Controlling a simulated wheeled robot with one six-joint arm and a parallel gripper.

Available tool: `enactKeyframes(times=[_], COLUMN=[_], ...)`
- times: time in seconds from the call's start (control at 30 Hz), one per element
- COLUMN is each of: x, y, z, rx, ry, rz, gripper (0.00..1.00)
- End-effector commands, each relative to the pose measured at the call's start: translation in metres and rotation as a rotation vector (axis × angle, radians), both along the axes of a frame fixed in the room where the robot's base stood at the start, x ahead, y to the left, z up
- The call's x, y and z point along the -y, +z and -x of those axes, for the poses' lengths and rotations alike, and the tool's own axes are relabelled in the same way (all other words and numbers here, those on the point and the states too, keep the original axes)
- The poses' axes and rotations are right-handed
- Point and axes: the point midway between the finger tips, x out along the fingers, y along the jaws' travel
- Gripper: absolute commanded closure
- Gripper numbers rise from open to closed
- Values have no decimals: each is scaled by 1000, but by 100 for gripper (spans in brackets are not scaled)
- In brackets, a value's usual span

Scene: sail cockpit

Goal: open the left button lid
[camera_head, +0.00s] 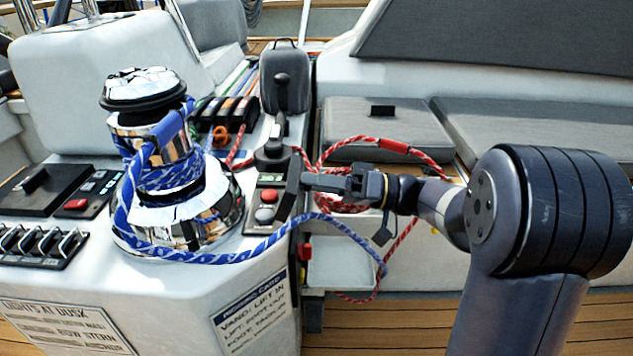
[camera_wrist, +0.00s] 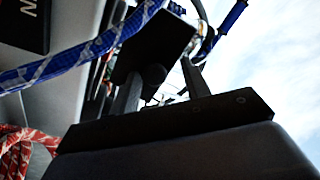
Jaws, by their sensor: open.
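A small button panel (camera_head: 262,208) sits on the console right of the winch, with a red button and a pale button in view. A dark flat plate (camera_head: 291,188), which looks like a button lid, stands steeply at the panel's right edge. I cannot tell for sure that it is the left lid. My gripper (camera_head: 306,181) is open and reaches in from the right, close beside this plate; whether they touch is unclear. In the wrist view, a dark square plate (camera_wrist: 158,42) shows beyond the fingers of my gripper (camera_wrist: 160,88). Nothing is seen held.
A chrome winch (camera_head: 190,205) wrapped in blue rope stands left of the panel. The blue rope (camera_head: 300,222) loops below my gripper. A throttle lever (camera_head: 280,100) stands behind. Another panel (camera_head: 95,192) lies far left.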

Motion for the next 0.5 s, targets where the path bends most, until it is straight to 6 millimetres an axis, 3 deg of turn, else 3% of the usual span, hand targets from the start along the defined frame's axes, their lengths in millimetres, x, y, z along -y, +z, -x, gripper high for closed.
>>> enactKeyframes(times=[0.17, 0.5], x=[17, 82], y=[-1, -11], z=[-1, 2], rx=[-2, -3], ry=[-5, -4], rz=[1, 0], gripper=[55, 55])
